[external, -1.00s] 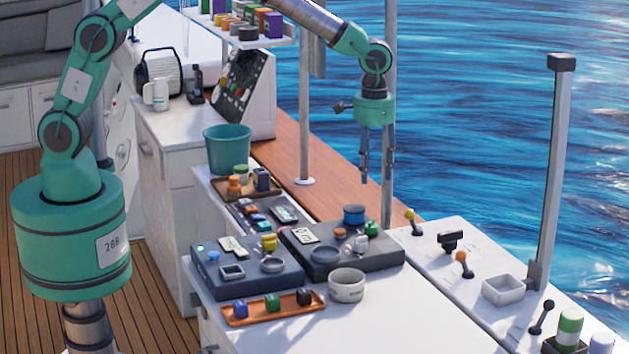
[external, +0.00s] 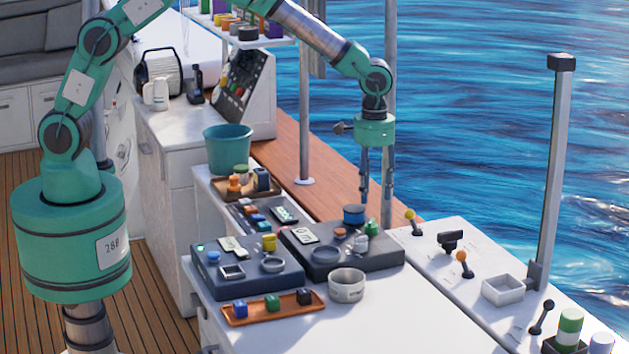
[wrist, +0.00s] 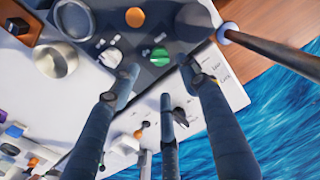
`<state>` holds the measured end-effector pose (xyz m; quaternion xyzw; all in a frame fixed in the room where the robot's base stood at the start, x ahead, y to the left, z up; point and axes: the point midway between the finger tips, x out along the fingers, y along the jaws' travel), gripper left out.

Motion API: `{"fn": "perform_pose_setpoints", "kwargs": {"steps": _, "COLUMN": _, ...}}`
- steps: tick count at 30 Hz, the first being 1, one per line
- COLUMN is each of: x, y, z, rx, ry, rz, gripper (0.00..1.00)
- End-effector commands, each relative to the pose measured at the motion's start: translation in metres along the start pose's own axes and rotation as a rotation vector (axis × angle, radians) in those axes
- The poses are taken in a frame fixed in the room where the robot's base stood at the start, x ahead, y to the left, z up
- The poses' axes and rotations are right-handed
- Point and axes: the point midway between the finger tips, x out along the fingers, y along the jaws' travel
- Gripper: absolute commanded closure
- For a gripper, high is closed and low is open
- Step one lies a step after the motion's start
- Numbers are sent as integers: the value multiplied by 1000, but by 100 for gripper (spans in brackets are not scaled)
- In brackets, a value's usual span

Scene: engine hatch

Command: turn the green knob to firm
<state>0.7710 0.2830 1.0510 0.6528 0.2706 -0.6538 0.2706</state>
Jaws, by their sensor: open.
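The green knob (external: 372,228) stands on the right dark panel (external: 340,262), near its back right corner. In the wrist view the green knob (wrist: 159,57) shows between and just beyond my fingertips. My gripper (external: 376,200) is open and empty, pointing down above the knob and apart from it. I cannot read any firm marking near the knob.
A blue-topped round part (external: 354,213) and an orange knob (external: 340,233) are close to the green knob. A grey bowl (external: 347,286) stands in front of the panel. Levers (external: 462,260) rise from the white counter at right. A metal pole (external: 390,100) stands behind my gripper.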

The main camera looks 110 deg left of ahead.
Motion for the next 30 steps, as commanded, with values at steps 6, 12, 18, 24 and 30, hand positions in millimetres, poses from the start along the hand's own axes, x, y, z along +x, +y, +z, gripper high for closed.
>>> {"fn": "perform_pose_setpoints", "kwargs": {"steps": 6, "x": 38, "y": 0, "z": 0, "rx": 0, "ry": -1, "rz": -1, "gripper": 55}}
{"fn": "perform_pose_setpoints", "kwargs": {"steps": 12, "x": 66, "y": 0, "z": 0, "rx": 0, "ry": 0, "rz": 0, "gripper": 55}}
{"fn": "perform_pose_setpoints", "kwargs": {"steps": 18, "x": 83, "y": 0, "z": 0, "rx": 0, "ry": 1, "rz": 0, "gripper": 55}}
{"fn": "perform_pose_setpoints", "kwargs": {"steps": 24, "x": 88, "y": 0, "z": 0, "rx": 0, "ry": 1, "rz": 1, "gripper": 55}}
{"fn": "perform_pose_setpoints", "kwargs": {"steps": 30, "x": 88, "y": 0, "z": 0, "rx": 0, "ry": 1, "rz": 1, "gripper": 55}}
